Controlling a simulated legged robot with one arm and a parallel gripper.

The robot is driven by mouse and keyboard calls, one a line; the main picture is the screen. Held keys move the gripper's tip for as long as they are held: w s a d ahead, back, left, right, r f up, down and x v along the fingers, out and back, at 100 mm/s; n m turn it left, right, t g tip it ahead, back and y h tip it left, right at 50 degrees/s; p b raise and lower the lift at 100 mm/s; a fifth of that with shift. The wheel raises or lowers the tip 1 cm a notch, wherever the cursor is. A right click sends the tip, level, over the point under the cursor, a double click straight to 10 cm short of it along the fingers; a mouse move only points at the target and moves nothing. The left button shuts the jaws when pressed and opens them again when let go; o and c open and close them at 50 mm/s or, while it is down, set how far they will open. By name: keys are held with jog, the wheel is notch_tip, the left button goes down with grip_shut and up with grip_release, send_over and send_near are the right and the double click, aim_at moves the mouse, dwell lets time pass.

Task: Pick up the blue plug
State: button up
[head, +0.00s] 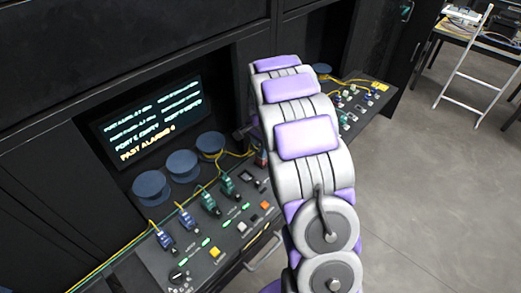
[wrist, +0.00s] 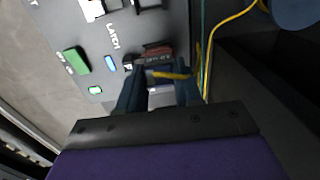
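In the wrist view, the two dark fingers of my gripper (wrist: 160,93) stand apart, one on each side of a dark blue plug (wrist: 162,80). A yellow cable crosses the plug. The plug almost fills the gap between the fingers, but I cannot tell whether they press on it. A brown-red part (wrist: 157,52) lies just beyond it on the panel. In the head view, my arm hides my gripper and most of this spot. Two other blue plugs, a nearer one (head: 165,238) and a farther one (head: 187,219), sit in the panel at the left with yellow cables.
Green plugs (head: 209,203) sit in the same row on the sloping console (head: 150,270). Round blue spools (head: 182,164) stand behind, below a dark screen (head: 152,113). The console has buttons and a yellow switch (head: 215,252). Open floor (head: 420,190) lies at the right.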

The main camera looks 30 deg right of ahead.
jog(key=c, duration=0.5)
jog(key=shift+c, duration=0.2)
jog(key=shift+r, duration=0.1)
